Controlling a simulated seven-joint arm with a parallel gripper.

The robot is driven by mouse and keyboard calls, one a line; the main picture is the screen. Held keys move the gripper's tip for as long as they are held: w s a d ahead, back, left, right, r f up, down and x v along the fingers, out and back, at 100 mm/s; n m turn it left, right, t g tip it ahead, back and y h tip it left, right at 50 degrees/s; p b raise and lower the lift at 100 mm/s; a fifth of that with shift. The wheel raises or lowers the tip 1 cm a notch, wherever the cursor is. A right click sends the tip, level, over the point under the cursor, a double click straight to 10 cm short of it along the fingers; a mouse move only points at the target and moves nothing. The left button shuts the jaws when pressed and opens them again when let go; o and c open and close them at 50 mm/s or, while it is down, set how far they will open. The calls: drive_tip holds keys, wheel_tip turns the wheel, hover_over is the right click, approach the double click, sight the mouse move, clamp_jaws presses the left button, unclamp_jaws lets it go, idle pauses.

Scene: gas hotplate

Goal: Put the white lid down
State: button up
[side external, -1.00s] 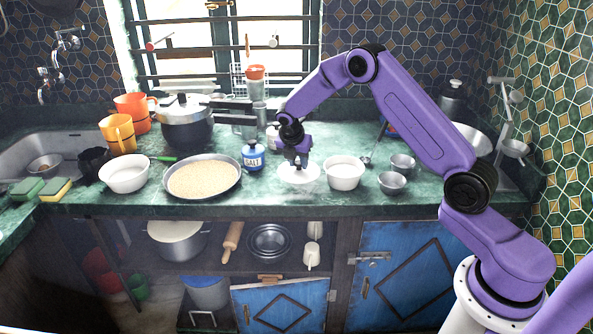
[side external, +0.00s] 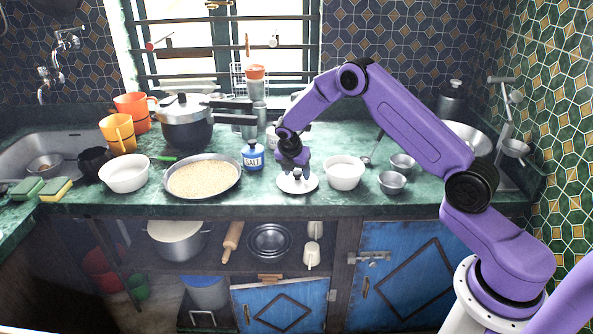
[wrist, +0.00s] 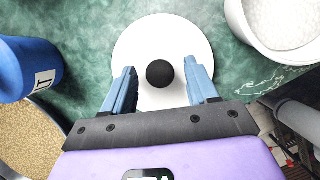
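The white lid (side external: 297,184) lies on the green counter between the blue salt jar and a white bowl. In the wrist view the lid (wrist: 138,52) is a white disc with a round black knob (wrist: 160,73). My gripper (wrist: 162,76) is open, with its two blue fingers apart on either side of the knob and not touching it. In the side view my gripper (side external: 293,166) is just above the lid, its fingers small and dark there.
The blue salt jar (side external: 253,156) stands at the left and the white bowl (side external: 344,174) at the right, both close by. A pan of grain (side external: 203,177) is further left. Small metal bowls (side external: 392,182) stand at the right. The counter's front edge is near the lid.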

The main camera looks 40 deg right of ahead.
drive_tip(key=v, duration=1.1)
drive_tip(key=s+a+r+m+y, duration=0.1)
drive_tip(key=s+a+r+m, duration=0.1)
drive_tip(key=s+a+r, duration=0.45)
drive_tip(key=s+a+r+m+y, duration=0.15)
drive_tip(key=s+a, duration=0.25)
drive_tip(key=s, duration=0.7)
drive_tip(key=s+a+r+m+y, duration=0.1)
drive_tip(key=s+a+m, duration=0.25)
drive_tip(key=s, duration=0.85)
drive_tip(key=s+d+f+m+g+y, duration=0.1)
drive_tip(key=s+d+m, duration=0.1)
drive_tip(key=s, duration=1.1)
drive_tip(key=shift+s+d+m+g, duration=0.3)
drive_tip(key=shift+s+m, duration=0.1)
drive_tip(key=shift+m, duration=0.1)
